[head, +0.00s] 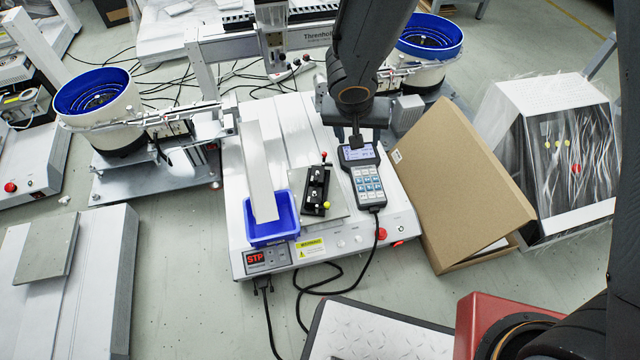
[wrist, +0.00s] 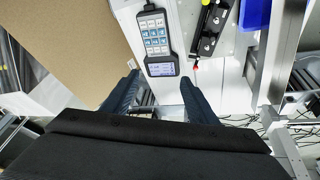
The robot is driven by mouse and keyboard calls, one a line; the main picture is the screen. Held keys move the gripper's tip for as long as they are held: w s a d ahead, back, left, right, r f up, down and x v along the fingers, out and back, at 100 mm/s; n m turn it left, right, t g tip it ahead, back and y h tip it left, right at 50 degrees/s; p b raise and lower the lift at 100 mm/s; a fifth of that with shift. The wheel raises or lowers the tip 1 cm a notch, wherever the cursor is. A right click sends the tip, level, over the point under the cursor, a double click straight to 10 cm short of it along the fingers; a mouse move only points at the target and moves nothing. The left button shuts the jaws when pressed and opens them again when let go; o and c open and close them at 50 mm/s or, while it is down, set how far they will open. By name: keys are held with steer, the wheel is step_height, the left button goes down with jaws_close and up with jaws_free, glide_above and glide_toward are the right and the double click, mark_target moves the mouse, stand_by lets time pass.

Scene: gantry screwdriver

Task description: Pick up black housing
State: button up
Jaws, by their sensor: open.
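The black housing (head: 316,190) sits on a grey plate on top of the white machine. It has a red knob at its far end and a yellow knob at its near end. It also shows in the wrist view (wrist: 210,28), at the top right of centre. My gripper (wrist: 160,96) is open and empty, with its two dark fingers apart. In the head view my gripper (head: 356,138) is over the machine, behind and to the right of the housing, above the far end of the handheld keypad controller (head: 364,180).
A blue bin (head: 270,228) with a white chute (head: 258,170) stands left of the housing. An open cardboard box (head: 460,180) leans at the machine's right side. Blue bowl feeders (head: 94,95) stand at the left and back. A gantry column and rail rise behind the machine.

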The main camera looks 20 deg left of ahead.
steer(key=y+b, duration=0.1)
steer(key=b, duration=0.6)
glide_toward(317, 172)
steer(key=shift+w+d+f+n, duration=0.1)
steer(key=shift+w+f+n, duration=0.05)
steer(key=shift+f, duration=0.2)
steer(key=shift+w+d+f+n, duration=0.1)
steer(key=shift+w+f+n, duration=0.05)
steer(key=shift+f, duration=0.25)
steer(key=b+x, duration=0.2)
steer(key=x, duration=0.5)
steer(key=shift+w+a+f+b, duration=0.2)
steer(key=shift+f+b, duration=0.1)
steer(key=c, duration=1.2)
steer(key=shift+c, duration=0.2)
steer(key=shift+r, duration=0.15)
